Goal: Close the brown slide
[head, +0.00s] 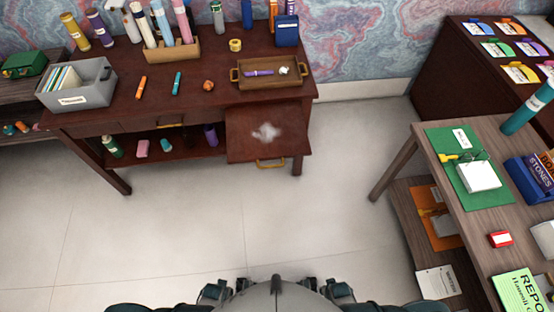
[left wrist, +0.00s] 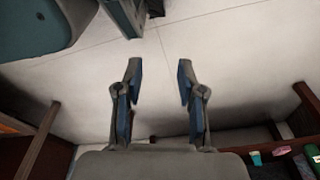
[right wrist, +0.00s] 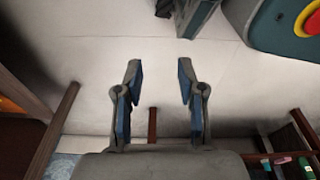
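The brown slide (head: 240,150) is a flat dark reddish-brown board sticking out of the front right of the brown desk (head: 210,75). It has a gold handle (head: 271,163) on its front edge and a pale whitish patch on its top. My left gripper (left wrist: 158,68) is open and empty in the left wrist view, with floor between its fingers. My right gripper (right wrist: 158,68) is open and empty in the right wrist view. Both are far from the slide, and the head view shows only dark parts of mine at its bottom edge.
On the desk are a grey file box (head: 85,95), a wooden tray (head: 240,83) above the slide, and several bottles and markers. A lower shelf holds small items. The floor (head: 190,230) before the desk is clear.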

